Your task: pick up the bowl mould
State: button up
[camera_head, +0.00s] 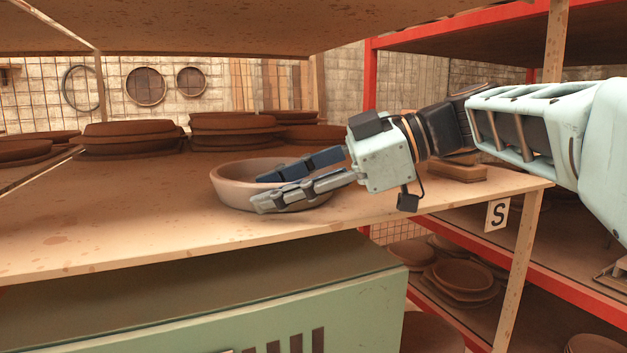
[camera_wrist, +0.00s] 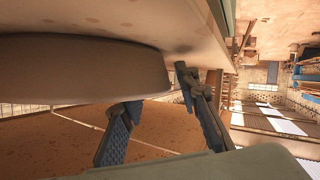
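The bowl mould (camera_head: 228,187) is a pale brown round bowl, upright on the wooden shelf. My gripper (camera_head: 261,190) reaches in from the right with its fingers spread. The dark finger lies over the bowl's opening; the grey finger lies in front of its near wall and hides part of it. In the wrist view the bowl mould (camera_wrist: 75,70) fills the upper left. There my gripper (camera_wrist: 154,92) has one fingertip at the rim and the other just outside the wall, with the wall between them. I cannot tell whether either finger touches it.
The wooden shelf (camera_head: 110,235) holds stacks of dark brown moulds (camera_head: 130,138) behind the bowl. A brown block (camera_head: 456,172) lies to the right, below my arm. A green cabinet (camera_head: 200,310) stands in front. The shelf left of the bowl is clear.

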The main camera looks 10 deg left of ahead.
jog(key=shift+a+f, duration=0.2)
jog(key=shift+a, duration=0.25)
grip_shut()
